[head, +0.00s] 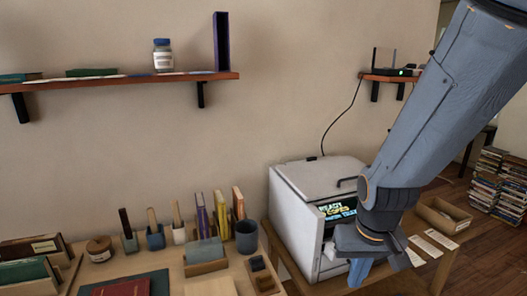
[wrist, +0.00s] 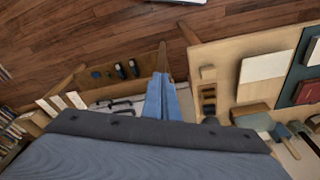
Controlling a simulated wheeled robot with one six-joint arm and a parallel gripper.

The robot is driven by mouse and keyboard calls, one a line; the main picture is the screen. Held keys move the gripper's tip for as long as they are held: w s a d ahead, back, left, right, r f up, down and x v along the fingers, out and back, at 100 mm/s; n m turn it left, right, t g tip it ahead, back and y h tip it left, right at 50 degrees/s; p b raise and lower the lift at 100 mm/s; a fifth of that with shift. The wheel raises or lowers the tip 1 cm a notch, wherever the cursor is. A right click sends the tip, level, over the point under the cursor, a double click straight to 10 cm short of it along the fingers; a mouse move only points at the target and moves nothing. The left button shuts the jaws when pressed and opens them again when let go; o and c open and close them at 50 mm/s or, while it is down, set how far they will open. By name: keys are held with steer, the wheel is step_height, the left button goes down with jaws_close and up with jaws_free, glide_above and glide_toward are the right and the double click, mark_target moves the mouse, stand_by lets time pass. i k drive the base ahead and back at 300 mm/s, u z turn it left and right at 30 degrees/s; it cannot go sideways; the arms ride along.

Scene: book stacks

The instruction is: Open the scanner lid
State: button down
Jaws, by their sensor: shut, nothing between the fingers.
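The scanner is a white box (head: 297,217) with a lit screen (head: 338,211) on its front, standing on a wooden stand right of the desk. Its lid (head: 320,174) lies flat and closed on top, with a dark handle (head: 347,181) at the front edge. My gripper (head: 358,274) points down in front of the scanner's lower right part, and my arm covers that side. In the wrist view my blue fingers (wrist: 163,88) are together and empty. A pale surface with dark bar shapes, perhaps the scanner, shows left of them, mostly hidden by my wrist.
The wooden desk (head: 140,265) at left holds books, several brushes or tools in holders and a dark cup (head: 246,236). A wall shelf (head: 120,82) runs above. A router (head: 393,71) sits on a small shelf. An open box (head: 444,215) stands right of my gripper.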

mark_target(318, 180)
steer(key=z, duration=0.45)
steer(key=k, duration=0.6)
steer(key=z, duration=0.85)
steer(key=i, duration=1.25)
steer(key=u, duration=1.15)
steer(key=i, duration=0.4)
steer(key=u, duration=0.45)
